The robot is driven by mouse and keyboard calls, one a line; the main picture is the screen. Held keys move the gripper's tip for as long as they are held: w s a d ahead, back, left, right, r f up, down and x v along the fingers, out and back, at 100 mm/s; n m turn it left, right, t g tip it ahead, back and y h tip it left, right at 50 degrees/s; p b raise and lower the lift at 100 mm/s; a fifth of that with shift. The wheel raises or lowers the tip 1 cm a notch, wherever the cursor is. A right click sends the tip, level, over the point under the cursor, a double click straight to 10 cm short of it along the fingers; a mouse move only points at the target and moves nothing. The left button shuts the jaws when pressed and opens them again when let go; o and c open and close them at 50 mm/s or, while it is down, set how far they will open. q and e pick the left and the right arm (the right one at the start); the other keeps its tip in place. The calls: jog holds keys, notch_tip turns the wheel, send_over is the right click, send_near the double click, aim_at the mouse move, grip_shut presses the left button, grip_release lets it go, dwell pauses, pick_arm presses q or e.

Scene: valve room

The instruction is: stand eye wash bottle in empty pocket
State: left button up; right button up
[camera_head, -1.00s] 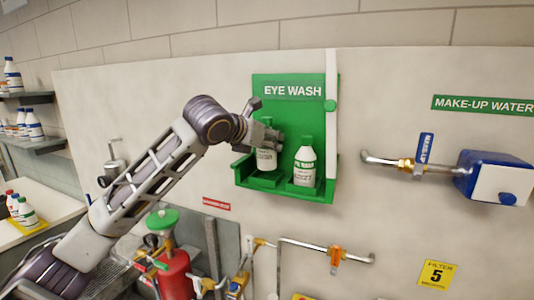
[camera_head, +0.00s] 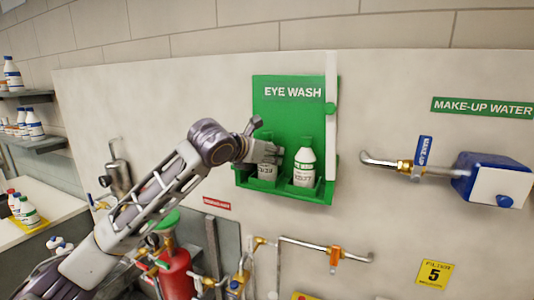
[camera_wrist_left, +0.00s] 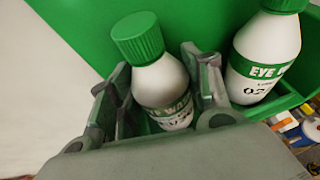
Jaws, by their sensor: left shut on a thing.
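A white eye wash bottle (camera_head: 266,173) with a green cap stands about upright in the left pocket of the green EYE WASH holder (camera_head: 290,118). The pocket's front wall hides its base, so I cannot tell whether it touches the floor. My left gripper (camera_head: 268,153) is shut on this bottle, with one finger on each side of it in the left wrist view (camera_wrist_left: 158,75). A second eye wash bottle (camera_head: 304,166) stands in the right pocket, just right of the held one; it also shows in the left wrist view (camera_wrist_left: 263,60). My right gripper is not in view.
A make-up water valve and pipe (camera_head: 412,168) are on the wall to the right. A red cylinder (camera_head: 175,272) and pipework are below my left arm. Shelves with bottles (camera_head: 33,128) are at far left.

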pick_arm(q)
jog(key=shift+f, duration=0.1)
jog(key=o, duration=1.2)
jog(key=shift+s, duration=0.1)
jog(key=shift+s+a+r+b, duration=0.3)
jog(key=shift+s+a+r, duration=0.05)
jog(key=shift+s, duration=0.1)
jog(key=shift+b+v, duration=1.35)
jog(key=shift+v, duration=4)
